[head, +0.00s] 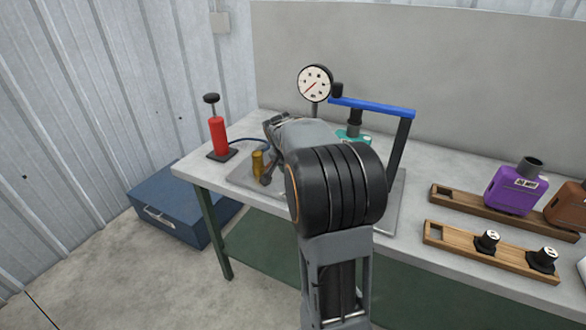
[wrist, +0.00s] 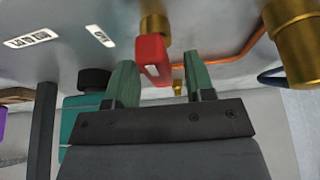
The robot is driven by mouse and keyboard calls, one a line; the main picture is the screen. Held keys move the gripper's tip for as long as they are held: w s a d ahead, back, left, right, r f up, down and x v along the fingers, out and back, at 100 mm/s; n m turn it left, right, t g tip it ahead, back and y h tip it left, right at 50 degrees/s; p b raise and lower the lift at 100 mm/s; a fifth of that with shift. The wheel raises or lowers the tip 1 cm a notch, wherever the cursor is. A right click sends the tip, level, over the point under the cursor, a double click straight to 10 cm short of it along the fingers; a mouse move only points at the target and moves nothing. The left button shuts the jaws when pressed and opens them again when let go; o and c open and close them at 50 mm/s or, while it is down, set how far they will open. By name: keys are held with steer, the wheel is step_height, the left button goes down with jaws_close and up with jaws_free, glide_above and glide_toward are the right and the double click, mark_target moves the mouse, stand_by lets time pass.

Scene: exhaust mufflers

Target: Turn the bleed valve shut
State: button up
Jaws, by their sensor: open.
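The bleed valve shows in the wrist view as a red handle (wrist: 152,58) on a brass body (wrist: 154,24). The handle's near end lies between the two green fingers of my gripper (wrist: 160,82), nearer the left finger, and a gap shows on each side. The gripper is open and holds nothing. In the head view my own arm reaches over the bench and hides the valve and my fingertips.
A teal muffler (wrist: 78,122) sits left of my gripper in the wrist view, by a dark post (wrist: 42,130). A brass cylinder (head: 257,163), red pump (head: 218,135), gauge (head: 315,83) and blue bar (head: 375,107) are near my arm. A purple muffler (head: 514,190) stands right.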

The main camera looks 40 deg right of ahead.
steer(key=p+v, duration=0.1)
steer(key=v, duration=1.2)
steer(key=shift+r, duration=0.35)
steer(key=shift+s+a, duration=0.1)
steer(key=shift+a, duration=0.05)
